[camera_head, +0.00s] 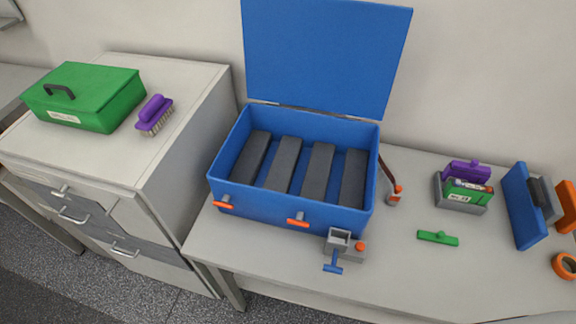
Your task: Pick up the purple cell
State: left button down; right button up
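The purple cell (467,170) stands at the right of the table, at the back of a small grey holder (440,190). A green cell (468,190) with a white label stands in front of it and hides its lower part. A purple knob or tab shows on its top edge. Neither of my grippers is in view.
An open blue box (290,218) with dark slabs inside stands left of the holder, its lid (325,55) raised. A green bar (438,238) lies in front of the holder. A blue upright block (524,205) and an orange ring (564,266) are at right. A purple brush (155,112) lies on the cabinet.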

aim_at(449, 173)
jog(key=z, duration=1.45)
